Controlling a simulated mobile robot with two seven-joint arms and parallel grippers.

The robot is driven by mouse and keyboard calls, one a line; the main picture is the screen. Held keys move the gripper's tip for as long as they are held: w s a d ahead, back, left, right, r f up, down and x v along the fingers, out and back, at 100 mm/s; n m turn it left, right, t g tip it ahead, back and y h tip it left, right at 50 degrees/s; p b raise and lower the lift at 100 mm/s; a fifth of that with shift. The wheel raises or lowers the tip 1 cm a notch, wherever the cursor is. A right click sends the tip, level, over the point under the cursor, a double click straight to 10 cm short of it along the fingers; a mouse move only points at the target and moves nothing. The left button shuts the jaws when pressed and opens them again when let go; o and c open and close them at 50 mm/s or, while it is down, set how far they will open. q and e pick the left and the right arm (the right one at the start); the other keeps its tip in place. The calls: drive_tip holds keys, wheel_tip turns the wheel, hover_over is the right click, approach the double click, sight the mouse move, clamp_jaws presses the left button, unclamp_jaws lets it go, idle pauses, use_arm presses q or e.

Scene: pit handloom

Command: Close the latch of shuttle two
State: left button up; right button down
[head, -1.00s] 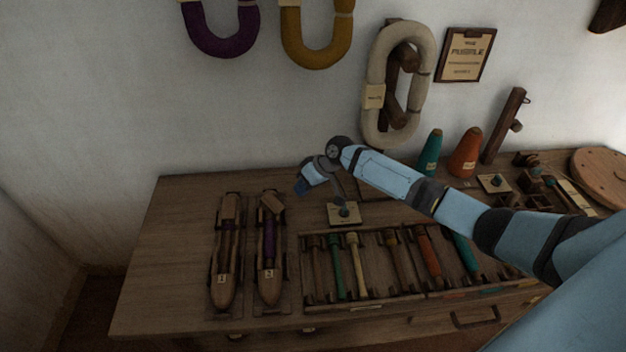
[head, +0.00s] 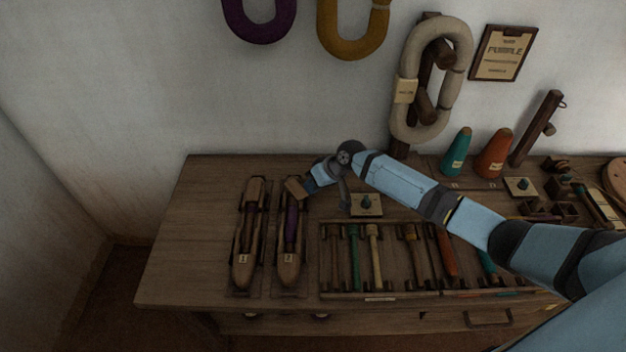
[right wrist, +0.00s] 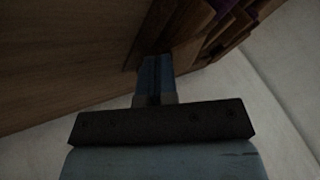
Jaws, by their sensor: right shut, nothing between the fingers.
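Shuttle two (head: 289,262), a pointed wooden boat shape with a "2" label and purple yarn inside, lies in the right-hand cradle at the table's left. Its latch (head: 296,188), a small brown block at the far end, sits askew to the shuttle's length. My right gripper (head: 309,186) is shut and empty, right beside the latch on its right; I cannot tell whether they touch. In the right wrist view its blue fingers (right wrist: 155,78) are together, close to dark wooden parts. My left gripper is not in view.
Shuttle one (head: 245,255) lies in its cradle just left of shuttle two. A rack (head: 342,294) of several bobbins stands to the right. A small plate with a dark knob (head: 366,204) lies behind it. The table's left end (head: 185,230) is clear.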

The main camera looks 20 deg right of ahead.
drive_tip(key=shift+s+a+r+m+p, duration=0.2)
drive_tip(key=shift+s+r+m+p, duration=0.1)
drive_tip(key=shift+r+p, duration=0.25)
drive_tip(key=shift+s+a+f+p, duration=0.1)
drive_tip(key=shift+s+a+p, duration=0.05)
drive_tip(key=shift+p, duration=0.4)
drive_tip(key=shift+s+a+f+p, duration=0.2)
drive_tip(key=shift+a+f+p, duration=0.05)
drive_tip(key=shift+p, duration=0.15)
drive_tip(key=shift+f, duration=0.15)
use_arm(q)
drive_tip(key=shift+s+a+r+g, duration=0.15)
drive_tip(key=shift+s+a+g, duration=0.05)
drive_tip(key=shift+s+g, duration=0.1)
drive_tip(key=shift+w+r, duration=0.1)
use_arm(e)
drive_tip(key=shift+w, duration=0.1)
